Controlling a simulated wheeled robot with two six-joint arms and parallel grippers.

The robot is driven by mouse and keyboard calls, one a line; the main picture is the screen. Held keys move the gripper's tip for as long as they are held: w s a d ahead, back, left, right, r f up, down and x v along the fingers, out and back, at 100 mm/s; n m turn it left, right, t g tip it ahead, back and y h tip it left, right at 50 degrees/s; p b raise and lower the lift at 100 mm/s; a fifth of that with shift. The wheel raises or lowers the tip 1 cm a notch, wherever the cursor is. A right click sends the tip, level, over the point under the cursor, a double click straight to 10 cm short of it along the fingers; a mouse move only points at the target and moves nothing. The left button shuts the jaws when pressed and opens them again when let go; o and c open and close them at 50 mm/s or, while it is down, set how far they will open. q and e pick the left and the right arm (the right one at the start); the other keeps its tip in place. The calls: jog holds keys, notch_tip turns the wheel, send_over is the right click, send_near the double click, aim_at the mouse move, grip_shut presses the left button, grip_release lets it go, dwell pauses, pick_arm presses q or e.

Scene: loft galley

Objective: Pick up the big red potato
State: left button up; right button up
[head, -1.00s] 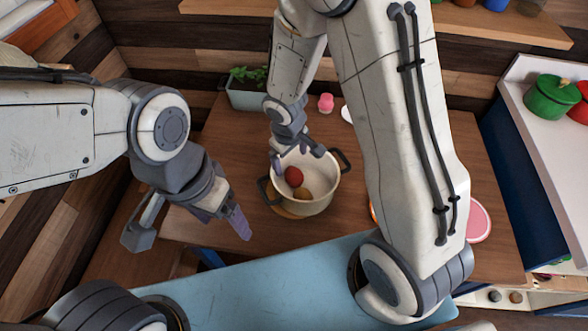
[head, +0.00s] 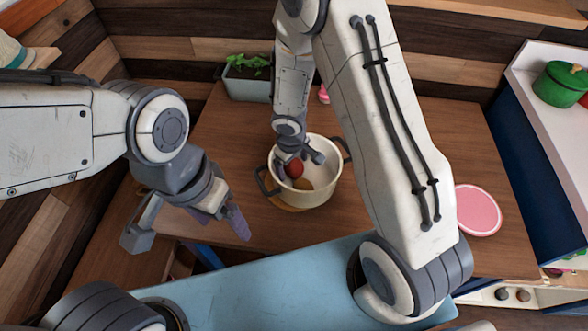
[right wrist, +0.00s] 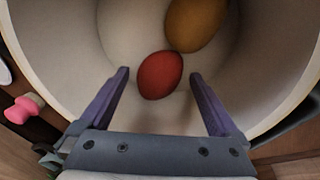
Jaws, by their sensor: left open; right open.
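The red potato (head: 296,169) lies inside a cream pot with dark handles (head: 322,198), beside a yellow-brown potato (head: 303,184). In the right wrist view, the red potato (right wrist: 160,74) lies between and just beyond my open fingers, touching or nearly touching the yellow-brown potato (right wrist: 195,24). My right gripper (head: 300,160) is open over the pot's opening, with its fingers pointing down into it; it also shows in the right wrist view (right wrist: 160,92). My left gripper (head: 238,226) is open and empty, left of the pot near the table's front edge.
The pot stands on the wooden table (head: 420,130). A planter with green leaves (head: 248,84) stands behind it. A pink round mat (head: 478,210) lies at the right. A pink object (right wrist: 24,108) is beside the pot. A green pot (head: 560,84) stands on the right counter.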

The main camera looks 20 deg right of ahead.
jog(key=shift+r, duration=0.15)
grip_shut()
